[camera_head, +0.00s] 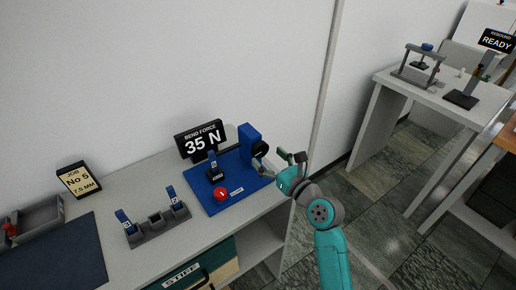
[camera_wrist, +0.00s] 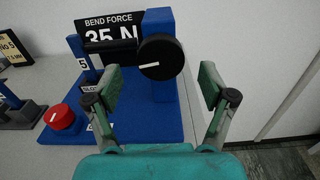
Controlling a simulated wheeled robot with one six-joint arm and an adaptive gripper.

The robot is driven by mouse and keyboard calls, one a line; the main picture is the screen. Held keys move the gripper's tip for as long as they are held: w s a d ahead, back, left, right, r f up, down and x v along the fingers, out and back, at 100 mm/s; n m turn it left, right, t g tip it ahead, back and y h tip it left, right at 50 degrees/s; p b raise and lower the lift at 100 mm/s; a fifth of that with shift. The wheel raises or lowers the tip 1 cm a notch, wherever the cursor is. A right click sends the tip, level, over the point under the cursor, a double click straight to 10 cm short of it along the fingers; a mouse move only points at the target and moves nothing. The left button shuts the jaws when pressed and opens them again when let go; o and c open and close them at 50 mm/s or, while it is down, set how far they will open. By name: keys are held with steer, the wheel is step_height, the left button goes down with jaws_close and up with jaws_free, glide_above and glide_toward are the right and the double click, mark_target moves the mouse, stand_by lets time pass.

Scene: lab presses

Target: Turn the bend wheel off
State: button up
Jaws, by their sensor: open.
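The bend wheel is a black round knob (camera_wrist: 160,57) with a white pointer line, on a blue upright post (camera_wrist: 164,92) of the blue bend press. In the wrist view the line lies nearly level, tilted slightly up to the right. In the head view the wheel (camera_head: 259,149) shows edge-on at the press's right side. My gripper (camera_wrist: 157,88) is open and empty, its two pads apart on either side below the wheel. In the head view my gripper (camera_head: 279,160) is just right of the wheel. I cannot tell whether either pad touches it.
The display (camera_head: 201,140) reads "BEND FORCE 35 N". A red knob (camera_head: 221,193) sits on the press's blue base (camera_head: 236,186). A rack (camera_head: 158,226) with blue-handled pieces stands left. Another white table (camera_head: 440,97) is at the right, with floor between.

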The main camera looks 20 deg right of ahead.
mark_target(262, 151)
steer(key=shift+x, duration=2.65)
steer(key=shift+c, duration=0.2)
steer(key=c, duration=1.1)
